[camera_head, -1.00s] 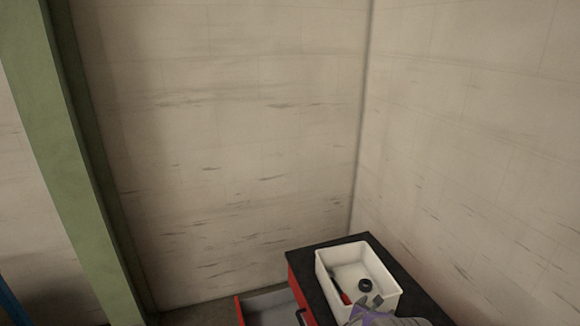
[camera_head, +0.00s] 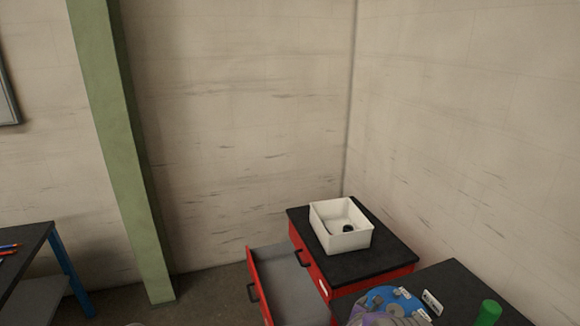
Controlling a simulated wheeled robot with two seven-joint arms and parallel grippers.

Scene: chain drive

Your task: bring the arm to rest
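At the bottom edge, right of the middle, a grey and purple shape that looks like part of my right arm is cut off by the frame. It overlaps a blue rounded thing (camera_head: 405,299). I cannot make out fingertips there, so whether my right gripper is open or shut does not show. My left gripper is not in view. A white bin (camera_head: 345,242) stands on the black top of a red cabinet (camera_head: 385,278), apart from the arm. A small black round part (camera_head: 348,229) lies inside it.
The cabinet's red drawer (camera_head: 260,289) stands open to the left. A dark table (camera_head: 462,287) at the lower right bears a green cylinder (camera_head: 488,312) and a small white block (camera_head: 432,303). A green post (camera_head: 120,150) and a blue-legged table (camera_head: 30,248) stand left.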

